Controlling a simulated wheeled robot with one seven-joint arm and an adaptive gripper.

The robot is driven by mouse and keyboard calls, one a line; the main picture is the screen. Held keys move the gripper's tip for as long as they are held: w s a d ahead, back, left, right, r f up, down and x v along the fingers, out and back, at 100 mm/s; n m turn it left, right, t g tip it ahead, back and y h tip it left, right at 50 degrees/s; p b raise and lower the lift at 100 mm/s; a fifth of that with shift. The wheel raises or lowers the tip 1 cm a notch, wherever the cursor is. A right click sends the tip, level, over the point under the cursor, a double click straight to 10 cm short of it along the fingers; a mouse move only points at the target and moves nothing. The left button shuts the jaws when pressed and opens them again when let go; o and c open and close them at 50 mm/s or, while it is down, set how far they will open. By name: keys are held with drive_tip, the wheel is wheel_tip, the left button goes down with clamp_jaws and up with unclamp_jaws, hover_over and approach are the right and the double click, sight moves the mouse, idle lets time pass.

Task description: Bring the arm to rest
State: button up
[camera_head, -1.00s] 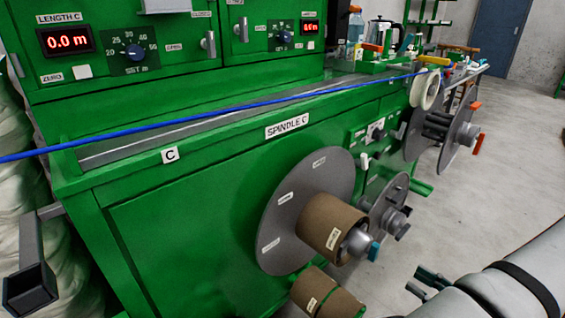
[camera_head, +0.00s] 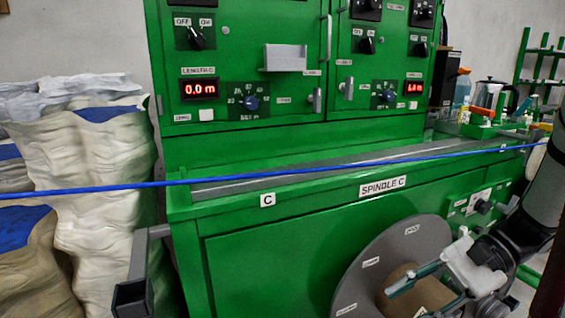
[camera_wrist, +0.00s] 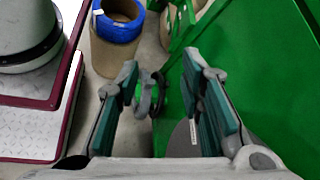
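My gripper (camera_head: 418,296) is at the lower right of the head view, in front of the grey spindle disc (camera_head: 372,262) with its brown core (camera_head: 402,278). My arm comes in from the right edge. In the wrist view the teal-padded fingers of my gripper (camera_wrist: 166,100) stand wide apart with nothing held between them. The blue cable (camera_head: 330,170) runs taut across the front of the green machine, above the gripper and apart from it.
The green machine (camera_head: 280,265) fills the middle, close to my gripper. White sacks (camera_head: 110,180) stand at the left beside a grey bracket (camera_head: 135,290). The wrist view shows a blue-wrapped brown roll (camera_wrist: 118,35) on the floor, with some bare floor around it.

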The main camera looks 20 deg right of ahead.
drive_tip(key=s+a+r+n+g+h, duration=0.1)
drive_tip(key=s+a+r+n+h, duration=0.2)
drive_tip(key=s+a+n+h, duration=0.4)
drive_tip(key=s+a+r+n+g+h, duration=0.1)
drive_tip(key=s+a+r+n+h, duration=0.35)
drive_tip(key=n, duration=0.45)
wheel_tip(320, 180, up, 25)
drive_tip(key=a+t+p, duration=0.1)
drive_tip(key=t+p, duration=0.2)
drive_tip(key=p, duration=2.1)
drive_tip(key=shift+s+a+t+p, duration=0.2)
drive_tip(key=shift+t+p, duration=0.1)
drive_tip(key=shift+p, duration=0.1)
